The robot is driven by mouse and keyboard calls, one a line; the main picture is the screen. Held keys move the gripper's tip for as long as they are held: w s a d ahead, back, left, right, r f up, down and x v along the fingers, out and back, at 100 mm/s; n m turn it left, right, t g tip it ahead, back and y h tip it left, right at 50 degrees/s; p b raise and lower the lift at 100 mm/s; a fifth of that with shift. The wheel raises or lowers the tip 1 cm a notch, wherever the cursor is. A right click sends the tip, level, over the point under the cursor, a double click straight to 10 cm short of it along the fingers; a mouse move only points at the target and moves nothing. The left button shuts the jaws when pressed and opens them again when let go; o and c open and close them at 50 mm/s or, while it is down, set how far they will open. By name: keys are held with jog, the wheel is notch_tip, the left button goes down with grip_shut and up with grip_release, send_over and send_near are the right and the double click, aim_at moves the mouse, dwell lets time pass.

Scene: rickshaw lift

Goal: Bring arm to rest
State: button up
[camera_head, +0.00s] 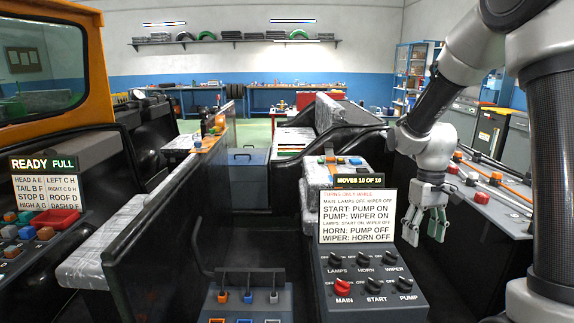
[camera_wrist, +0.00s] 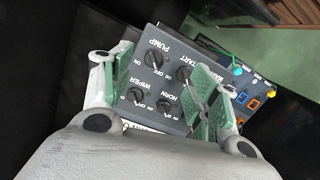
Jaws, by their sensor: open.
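My gripper (camera_head: 425,224) is open and empty, with green-padded fingers pointing down. In the head view it hangs just right of a white instruction card (camera_head: 356,216) and above the right part of a dark switch panel (camera_head: 374,297). The panel has red-capped and dark rotary knobs labelled lamps, horn, wiper, main, start and pump. In the wrist view the gripper (camera_wrist: 160,90) frames the panel (camera_wrist: 150,55), with the pump, start, wiper and horn knobs between and beside its fingers. The fingers look apart from the knobs. My arm reaches down from the upper right.
A sign reading "MOVES 10 OF 10" (camera_head: 359,181) tops the card. A lever box (camera_head: 250,297) sits at front centre. A console with red buttons (camera_head: 490,190) lies at right. Dark vehicle walls (camera_head: 175,205) border the space.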

jog(key=s+r+m+t, duration=0.2)
jog(key=s+r+t, duration=0.3)
jog(key=s+r, duration=1)
jog(key=shift+s+d+r+t, duration=0.3)
jog(key=shift+s+d, duration=0.05)
jog(key=shift+s, duration=1.95)
